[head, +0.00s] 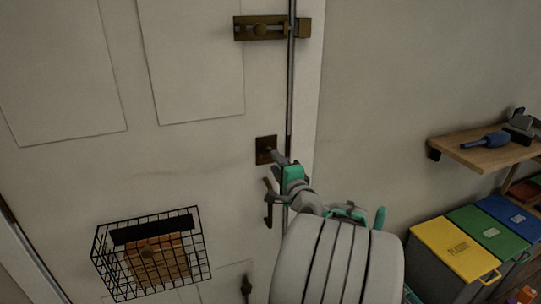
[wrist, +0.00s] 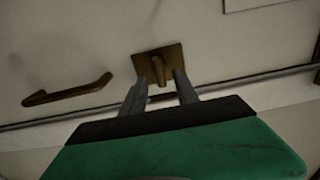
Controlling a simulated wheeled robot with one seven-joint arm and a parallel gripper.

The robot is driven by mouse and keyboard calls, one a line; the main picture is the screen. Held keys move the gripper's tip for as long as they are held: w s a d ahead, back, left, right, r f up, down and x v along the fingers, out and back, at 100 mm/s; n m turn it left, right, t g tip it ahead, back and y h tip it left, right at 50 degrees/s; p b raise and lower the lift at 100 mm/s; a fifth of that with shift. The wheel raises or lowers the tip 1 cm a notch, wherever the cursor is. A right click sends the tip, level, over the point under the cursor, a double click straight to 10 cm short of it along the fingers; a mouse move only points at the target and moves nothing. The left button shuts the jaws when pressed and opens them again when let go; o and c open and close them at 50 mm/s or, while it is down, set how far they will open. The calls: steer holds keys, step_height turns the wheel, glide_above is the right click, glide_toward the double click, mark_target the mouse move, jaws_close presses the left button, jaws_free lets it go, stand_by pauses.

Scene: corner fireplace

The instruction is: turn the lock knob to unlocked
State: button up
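The lock knob (wrist: 156,72) is a small brass turn piece on a square brass plate (wrist: 168,58), which is mounted on the white door (head: 190,165). The plate also shows in the head view (head: 265,144), near the door's right edge. My gripper (head: 278,159) is at the plate in the head view, and its fingers partly hide the knob. In the wrist view, my gripper (wrist: 160,80) has its two grey fingers apart, one on each side of the knob. Gaps show between the fingers and the knob. I cannot tell the lock's state from the knob's angle.
A dark door handle (head: 268,205) sits just below the plate; a brass slide bolt (head: 262,29) is above. A wire basket (head: 105,270) hangs on the door at lower left. A wooden shelf (head: 480,154) and coloured bins (head: 452,245) stand at right.

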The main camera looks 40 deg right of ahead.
steer(key=x, duration=0.5)
steer(key=shift+w+d+p, duration=0.15)
steer(key=shift+w+p, duration=0.15)
steer(key=shift+p, duration=0.1)
jaws_close()
